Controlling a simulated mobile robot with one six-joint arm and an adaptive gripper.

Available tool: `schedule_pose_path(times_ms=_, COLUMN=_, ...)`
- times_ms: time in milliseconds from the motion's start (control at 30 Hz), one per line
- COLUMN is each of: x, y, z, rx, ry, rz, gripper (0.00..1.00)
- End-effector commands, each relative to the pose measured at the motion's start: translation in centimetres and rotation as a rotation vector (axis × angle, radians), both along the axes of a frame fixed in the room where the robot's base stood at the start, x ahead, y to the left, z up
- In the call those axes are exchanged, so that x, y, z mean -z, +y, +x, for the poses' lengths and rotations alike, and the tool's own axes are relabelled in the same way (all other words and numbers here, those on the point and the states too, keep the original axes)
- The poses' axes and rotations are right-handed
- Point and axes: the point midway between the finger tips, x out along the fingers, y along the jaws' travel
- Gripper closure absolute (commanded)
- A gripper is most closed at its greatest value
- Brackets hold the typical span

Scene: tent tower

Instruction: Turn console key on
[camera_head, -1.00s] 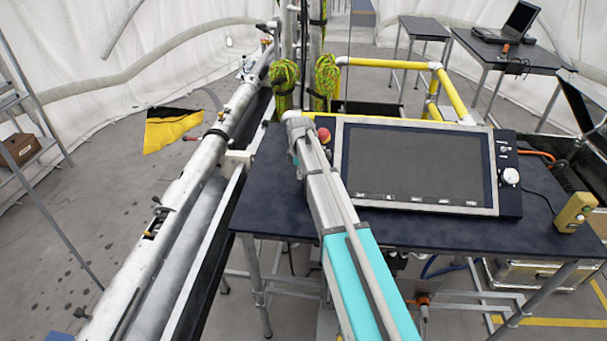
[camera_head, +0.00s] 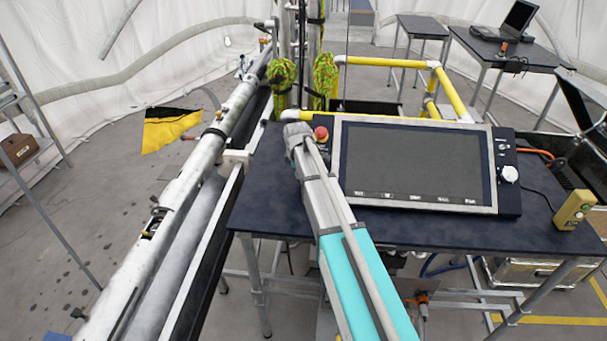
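The console (camera_head: 415,165) lies on a dark table, with a large dark screen in a light frame. Its right-hand strip carries small controls (camera_head: 502,146) near the top and a round white knob (camera_head: 510,174) below them. Which of these is the key is too small to tell. No gripper fingers can be made out.
The dark table (camera_head: 275,200) has bare space left of and below the console. A yellow box (camera_head: 573,209) stands at its right edge. A long metal pipe (camera_head: 185,195) runs along the left. Yellow rails (camera_head: 455,95) and ropes (camera_head: 283,80) stand behind.

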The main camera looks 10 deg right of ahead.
Motion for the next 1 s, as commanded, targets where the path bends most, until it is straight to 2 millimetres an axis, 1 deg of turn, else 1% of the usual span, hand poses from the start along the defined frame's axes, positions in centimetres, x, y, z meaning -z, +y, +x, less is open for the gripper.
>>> schedule_pose_path(times_ms=33, x=0.3, y=0.6, z=-1.0, rx=-0.004, ry=-0.023, rz=0.0, gripper=1.0)
schedule_pose_path(times_ms=200, x=0.6, y=0.7, z=-1.4, rx=-0.005, ry=-0.161, rz=-0.045, gripper=1.0)
schedule_pose_path(times_ms=600, x=1.2, y=0.8, z=-1.7, rx=-0.002, ry=-0.51, rz=-0.156, gripper=1.0)
schedule_pose_path(times_ms=1000, x=1.4, y=0.7, z=-1.7, rx=0.001, ry=-0.78, rz=-0.246, gripper=1.0)
